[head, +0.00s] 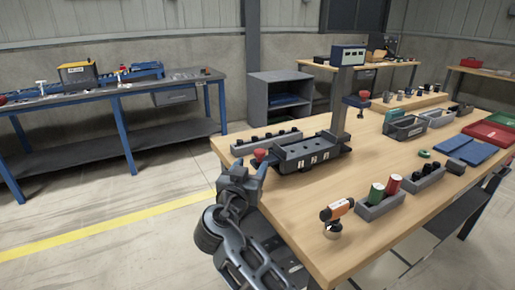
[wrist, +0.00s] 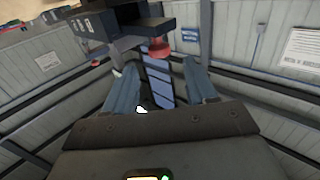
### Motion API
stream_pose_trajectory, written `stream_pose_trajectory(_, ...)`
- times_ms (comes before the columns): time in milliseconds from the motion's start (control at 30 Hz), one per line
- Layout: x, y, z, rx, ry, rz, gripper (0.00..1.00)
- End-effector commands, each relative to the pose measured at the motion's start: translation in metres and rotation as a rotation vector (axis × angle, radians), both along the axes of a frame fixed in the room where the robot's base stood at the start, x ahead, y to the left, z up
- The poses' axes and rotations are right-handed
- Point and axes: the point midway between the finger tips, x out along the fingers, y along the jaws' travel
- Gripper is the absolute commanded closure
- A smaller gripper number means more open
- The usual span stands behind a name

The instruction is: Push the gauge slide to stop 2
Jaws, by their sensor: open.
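The gauge (head: 303,155) is a dark block fixture on the near left part of the workbench, with small white labels along its front. A red knob (head: 260,154) sits at its left end and looks like the slide's handle. The knob also shows in the wrist view (wrist: 159,48), ahead of the fingers and roughly between them. My gripper (head: 250,169) is at the bench's left edge, just in front of the knob. Its two blue fingers (wrist: 160,66) are spread and empty. I see no contact with the knob. Which label is stop 2 is too small to tell.
A dark column (head: 340,100) with a display box rises behind the gauge. A grey rack of black parts (head: 266,141) lies behind it. An orange-and-black tool (head: 336,211) and a grey holder with green and red cylinders (head: 380,206) stand to the right. Bare wood lies between.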

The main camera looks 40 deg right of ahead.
Motion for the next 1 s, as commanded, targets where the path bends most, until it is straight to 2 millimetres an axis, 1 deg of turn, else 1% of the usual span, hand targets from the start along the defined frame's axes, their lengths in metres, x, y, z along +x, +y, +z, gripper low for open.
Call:
stream_pose_trajectory(67,0.003,-0.004,0.005,-0.003,-0.009,-0.012,0.44)
stream_pose_trajectory(167,0.007,-0.012,0.006,-0.005,-0.01,-0.015,0.44)
stream_pose_trajectory(400,0.024,-0.044,0.006,-0.004,-0.008,-0.013,0.44)
stream_pose_trajectory(600,0.035,-0.064,0.005,-0.003,-0.007,-0.012,0.44)
stream_pose_trajectory(767,0.039,-0.07,0.004,-0.003,-0.009,-0.01,0.44)
stream_pose_trajectory(1000,0.039,-0.07,0.004,-0.003,-0.009,-0.01,0.45)
